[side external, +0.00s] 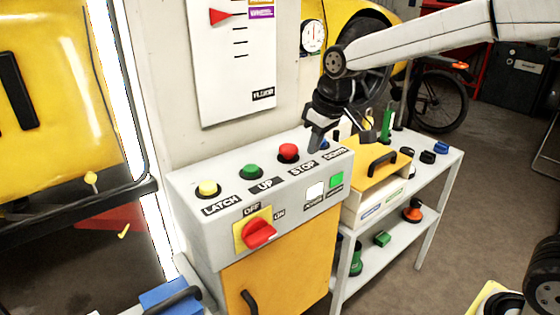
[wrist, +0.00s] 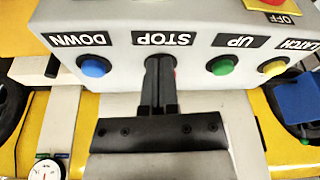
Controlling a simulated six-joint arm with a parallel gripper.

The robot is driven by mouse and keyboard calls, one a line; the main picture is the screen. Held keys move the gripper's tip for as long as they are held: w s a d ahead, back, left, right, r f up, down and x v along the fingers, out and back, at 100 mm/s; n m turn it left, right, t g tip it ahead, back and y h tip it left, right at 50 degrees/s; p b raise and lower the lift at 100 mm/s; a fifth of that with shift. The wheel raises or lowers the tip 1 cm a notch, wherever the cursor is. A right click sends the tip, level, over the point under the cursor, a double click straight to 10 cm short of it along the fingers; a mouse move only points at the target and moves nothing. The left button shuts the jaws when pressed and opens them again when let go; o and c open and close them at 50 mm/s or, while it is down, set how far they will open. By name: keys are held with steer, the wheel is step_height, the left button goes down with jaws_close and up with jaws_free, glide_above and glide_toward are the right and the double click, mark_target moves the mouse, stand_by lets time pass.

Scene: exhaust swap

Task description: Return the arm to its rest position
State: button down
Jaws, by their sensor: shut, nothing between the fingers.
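My gripper (side external: 313,146) is shut and empty above the top of the grey control box (side external: 210,215), just right of the red STOP button (side external: 289,151). In the wrist view my gripper (wrist: 160,62) points at the STOP label and hides most of the red button. I cannot tell whether the fingertips touch the box. My arm reaches in from the upper right. The yellow LATCH button (side external: 207,188) and green UP button (side external: 251,172) stand to the left. The blue DOWN button (wrist: 95,66) shows clearly in the wrist view.
A red rotary switch (side external: 260,233) sits on the box's front. A yellow case (side external: 370,165) stands on a white shelf cart (side external: 437,180) to the right, with tools around it. A white gauge board (side external: 232,60) hangs behind. Open floor (side external: 440,255) lies at the right.

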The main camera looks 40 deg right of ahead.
steer(key=s+d+f+m, duration=0.2)
steer(key=s+d+f, duration=0.2)
steer(key=s+f, duration=1.1)
steer(key=shift+s+f+h, duration=0.15)
steer(key=shift+s+h, duration=0.25)
steer(key=shift+s, duration=0.2)
